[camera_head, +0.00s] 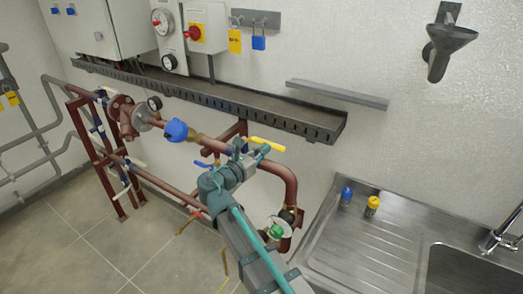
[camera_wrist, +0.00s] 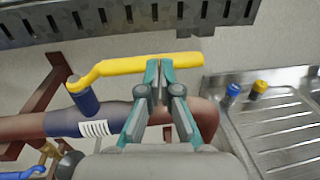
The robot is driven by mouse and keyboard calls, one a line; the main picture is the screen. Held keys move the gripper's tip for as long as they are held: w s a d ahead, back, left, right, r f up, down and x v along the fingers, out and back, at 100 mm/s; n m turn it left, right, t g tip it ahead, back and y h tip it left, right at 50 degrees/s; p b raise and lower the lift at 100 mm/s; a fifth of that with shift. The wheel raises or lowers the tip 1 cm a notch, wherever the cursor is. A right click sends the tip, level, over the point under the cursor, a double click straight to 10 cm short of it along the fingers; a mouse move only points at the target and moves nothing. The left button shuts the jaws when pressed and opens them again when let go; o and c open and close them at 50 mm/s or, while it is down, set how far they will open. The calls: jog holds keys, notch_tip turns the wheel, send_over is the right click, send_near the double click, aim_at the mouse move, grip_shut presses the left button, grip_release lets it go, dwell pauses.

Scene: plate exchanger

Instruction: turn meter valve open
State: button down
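A yellow lever handle (camera_wrist: 135,68) sits on a valve with a dark blue body (camera_wrist: 84,103) on the red-brown pipe. The lever lies roughly along the pipe in the wrist view. It also shows in the head view (camera_head: 266,144). My gripper (camera_wrist: 159,66) has its teal fingertips drawn together, with little or no gap between them. The tips overlap the middle of the lever in the wrist view. The lever runs across both fingers, not visibly clasped between them. I cannot tell whether they touch. In the head view my gripper (camera_head: 250,155) is just below the lever.
A blue round meter (camera_head: 176,130) sits on the same pipe. A blue lever (camera_wrist: 22,173) is at the lower left. A perforated cable tray (camera_head: 215,97) runs above. A steel sink counter (camera_head: 355,250) with blue and yellow small items (camera_head: 372,205) stands right.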

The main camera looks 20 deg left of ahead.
jog(key=d+b+v, duration=0.1)
jog(key=v, duration=1.3)
jog(key=shift+s+d+b, duration=0.25)
jog(key=shift+d+b, duration=0.05)
jog(key=shift+b, duration=0.1)
